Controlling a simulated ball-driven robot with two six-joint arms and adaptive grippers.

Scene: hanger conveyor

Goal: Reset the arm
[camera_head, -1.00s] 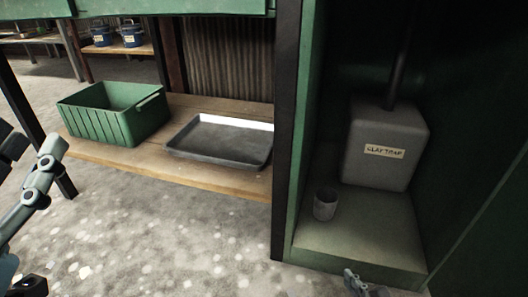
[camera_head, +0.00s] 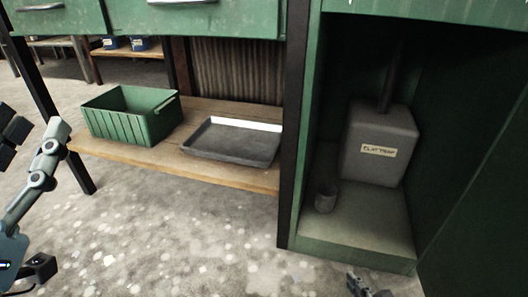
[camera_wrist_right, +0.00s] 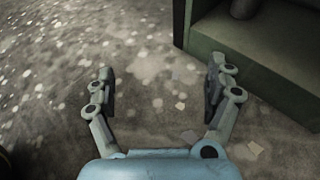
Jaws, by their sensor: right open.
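My left gripper (camera_head: 18,130) is at the left edge of the head view, raised above the floor in front of the shelf. One jointed finger and dark pads show; the rest is cut off by the frame. My right gripper (camera_wrist_right: 160,88) is open and empty in the right wrist view, its two fingers wide apart over bare floor. A small part of it (camera_head: 366,286) shows at the bottom of the head view, in front of the green cabinet (camera_head: 355,252).
A low wooden shelf (camera_head: 230,176) holds a green crate (camera_head: 125,122) and a grey tray (camera_head: 232,143). The cabinet holds a grey box labelled as a clay trap (camera_head: 380,165) and a small grey cup (camera_head: 325,198). The speckled floor (camera_head: 180,235) in front is clear.

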